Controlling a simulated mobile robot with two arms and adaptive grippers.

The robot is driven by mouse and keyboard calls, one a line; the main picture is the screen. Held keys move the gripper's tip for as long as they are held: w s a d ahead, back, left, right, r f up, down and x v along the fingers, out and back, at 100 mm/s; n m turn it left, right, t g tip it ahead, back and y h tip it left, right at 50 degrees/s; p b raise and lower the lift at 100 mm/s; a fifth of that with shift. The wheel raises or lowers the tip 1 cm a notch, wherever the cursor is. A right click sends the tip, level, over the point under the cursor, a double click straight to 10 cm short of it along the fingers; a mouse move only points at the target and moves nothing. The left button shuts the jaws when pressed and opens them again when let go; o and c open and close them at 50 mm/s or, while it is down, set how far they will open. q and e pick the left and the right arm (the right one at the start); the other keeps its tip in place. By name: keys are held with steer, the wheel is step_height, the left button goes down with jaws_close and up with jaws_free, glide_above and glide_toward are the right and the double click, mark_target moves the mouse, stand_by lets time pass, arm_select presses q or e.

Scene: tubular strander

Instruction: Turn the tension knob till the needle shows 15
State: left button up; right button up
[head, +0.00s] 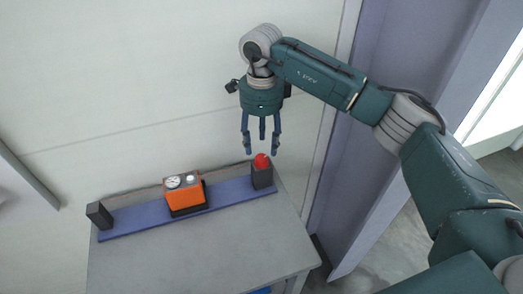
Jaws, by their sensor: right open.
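An orange box (184,200) stands on a blue strip on the bench. The needle's reading is too small to tell. My right gripper (261,146) is open and empty, fingers pointing down. It hangs up and to the right of the orange box, above a red button, apart from both. My left gripper is not in the view.
The red button (261,161) sits on a dark block at the strip's right end. A dark block (99,215) stands at the left end of the blue strip (140,222). The grey bench (215,250) is bare in front. A pale wall is behind and a purple post (372,130) to the right.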

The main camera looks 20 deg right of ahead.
mark_target(262, 157)
step_height(262, 157, down, 5)
steer(key=shift+f+p, duration=0.1)
steer(key=shift+p, duration=0.55)
steer(key=c, duration=1.2)
steer(key=shift+o, duration=0.2)
steer(key=shift+f+m+b, duration=0.15)
steer(key=shift+m+b, duration=0.75)
steer(key=shift+b, duration=0.05)
steer(key=shift+m+b, duration=0.5)
steer(key=shift+m, duration=0.4)
steer(key=shift+r+m, duration=0.2)
steer(key=shift+m, duration=0.2)
